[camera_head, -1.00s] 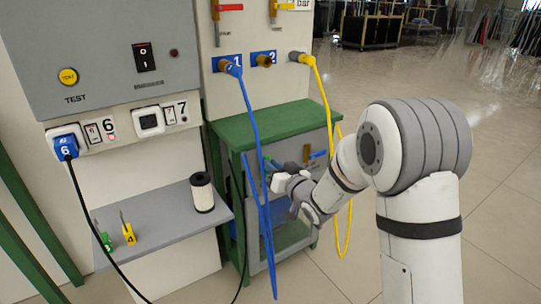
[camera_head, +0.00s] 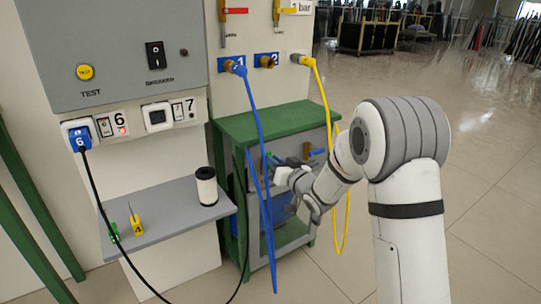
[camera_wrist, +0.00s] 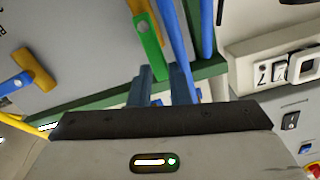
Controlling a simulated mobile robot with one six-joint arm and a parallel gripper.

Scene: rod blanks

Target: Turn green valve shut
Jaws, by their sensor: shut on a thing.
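The green valve handle (camera_wrist: 149,42) shows in the wrist view as a flat green lever on a brass-coloured body (camera_wrist: 141,8). My gripper (camera_wrist: 163,78) has its blue fingers on either side of the lever's lower end and is shut on it. In the head view my gripper (camera_head: 273,162) is at the cabinet front under the green top, beside the blue hose. The green lever cannot be made out there.
A blue hose (camera_wrist: 178,48) runs close beside the lever. A valve with a blue lever (camera_wrist: 15,84) sits to the left in the wrist view. A yellow hose (camera_head: 347,205) hangs right of the cabinet (camera_head: 246,130). A shelf (camera_head: 165,222) holds a white roll (camera_head: 206,186).

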